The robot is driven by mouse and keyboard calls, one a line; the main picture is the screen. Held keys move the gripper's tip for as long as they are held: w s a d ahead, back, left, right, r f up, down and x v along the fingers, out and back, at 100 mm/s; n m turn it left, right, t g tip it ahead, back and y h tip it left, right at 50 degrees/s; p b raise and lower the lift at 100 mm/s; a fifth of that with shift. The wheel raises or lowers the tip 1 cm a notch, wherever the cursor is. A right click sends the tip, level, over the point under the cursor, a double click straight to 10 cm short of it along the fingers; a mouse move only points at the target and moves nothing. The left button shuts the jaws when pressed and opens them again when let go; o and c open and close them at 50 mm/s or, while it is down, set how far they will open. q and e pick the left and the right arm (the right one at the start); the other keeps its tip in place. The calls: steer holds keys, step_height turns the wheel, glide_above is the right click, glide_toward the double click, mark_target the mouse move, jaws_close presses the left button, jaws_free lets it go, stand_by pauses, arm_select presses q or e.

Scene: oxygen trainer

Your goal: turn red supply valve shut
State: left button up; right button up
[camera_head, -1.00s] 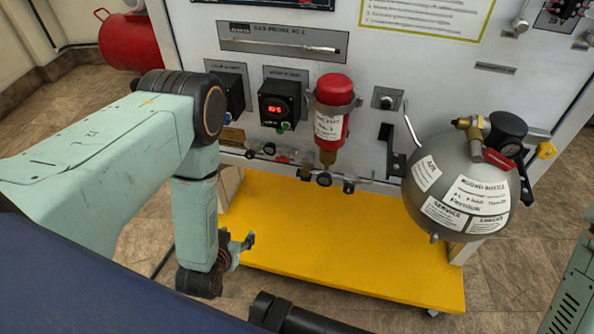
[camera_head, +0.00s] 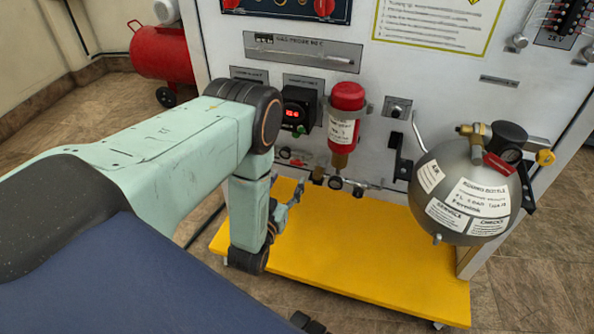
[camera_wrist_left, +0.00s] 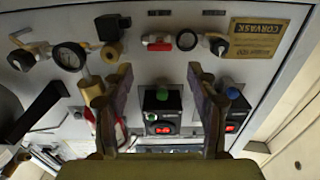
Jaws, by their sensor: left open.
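A small red-handled valve (camera_wrist_left: 158,43) sits on the lower pipework of the white panel, near the top centre of the left wrist view. In the head view, that row of fittings (camera_head: 337,182) runs below the red cylinder, and the red handle is hard to make out. My left gripper (camera_head: 287,203) is in front of the panel's lower part, above the yellow base. In the left wrist view its open, empty jaws (camera_wrist_left: 160,72) point at the panel, with the red handle beyond the gap between the tips. My right gripper is not in view.
A red cylinder (camera_head: 345,125) hangs on the panel. A grey round bottle (camera_head: 462,195) with a red lever (camera_head: 498,164) stands to its right. A yellow platform (camera_head: 350,250) projects below. A red tank (camera_head: 162,55) stands at the back left.

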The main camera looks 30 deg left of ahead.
mark_target(296, 164)
arm_select(q)
steer(key=b+x, duration=0.2)
steer(key=x, duration=0.4)
steer(key=shift+w+f, duration=0.1)
steer(key=shift+w, duration=0.05)
steer(key=c, duration=1.1)
